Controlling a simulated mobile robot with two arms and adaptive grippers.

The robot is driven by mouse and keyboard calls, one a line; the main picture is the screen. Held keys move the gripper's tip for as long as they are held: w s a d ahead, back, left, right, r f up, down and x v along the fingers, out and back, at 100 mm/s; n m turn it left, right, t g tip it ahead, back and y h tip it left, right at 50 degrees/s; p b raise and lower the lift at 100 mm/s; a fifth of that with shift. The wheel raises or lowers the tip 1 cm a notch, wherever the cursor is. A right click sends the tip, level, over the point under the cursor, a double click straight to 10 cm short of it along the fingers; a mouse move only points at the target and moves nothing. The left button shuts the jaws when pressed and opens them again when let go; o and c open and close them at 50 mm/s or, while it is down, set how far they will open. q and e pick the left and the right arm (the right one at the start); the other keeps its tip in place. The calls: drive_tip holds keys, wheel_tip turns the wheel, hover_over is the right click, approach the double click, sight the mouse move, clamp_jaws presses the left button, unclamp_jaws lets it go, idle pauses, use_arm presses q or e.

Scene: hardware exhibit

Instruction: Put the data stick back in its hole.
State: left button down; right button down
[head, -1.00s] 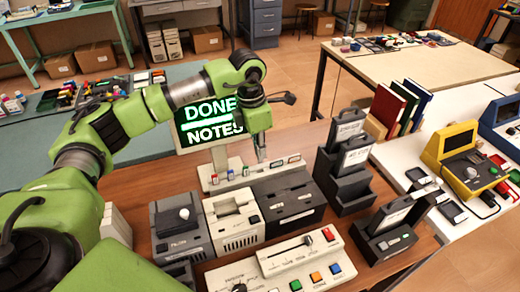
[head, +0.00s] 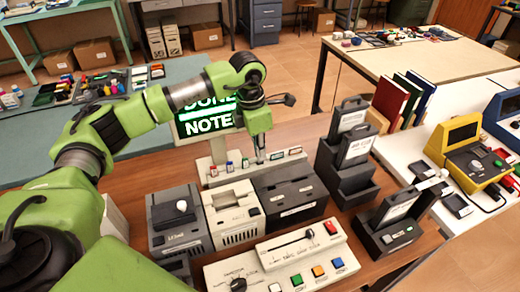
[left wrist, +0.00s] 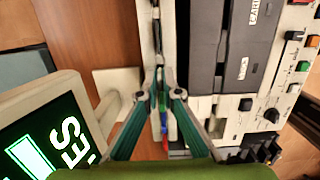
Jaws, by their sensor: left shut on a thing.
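My left gripper (head: 261,160) points down at the pale rack (head: 222,179) of small coloured sticks, in the gap between the coloured sticks and the flat cards. It is shut on a small thin thing, most likely the data stick, mostly hidden by the fingers. In the left wrist view the fingertips (left wrist: 160,80) meet over the rack strip. Red (head: 214,170), blue (head: 229,167) and green (head: 245,162) sticks stand to its left in the head view. Whether the held thing's lower end is inside a hole cannot be told. My right gripper is not in view.
A lit green sign (head: 208,117) stands just behind the rack. Grey and white device boxes (head: 233,213) and a control panel (head: 283,262) crowd the near side. Dark upright card holders (head: 343,175) stand to the right. Bare wooden tabletop shows between them.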

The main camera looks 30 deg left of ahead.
use_arm(q)
drive_tip(key=shift+f+b, duration=0.45)
drive_tip(key=shift+f, duration=0.3)
drive_tip(key=c, duration=2.2)
unclamp_jaws()
drive_tip(key=shift+o, duration=0.2)
drive_tip(key=shift+r, duration=0.15)
drive_tip(key=shift+r+p, duration=2.45)
drive_tip(key=shift+r, duration=1.5)
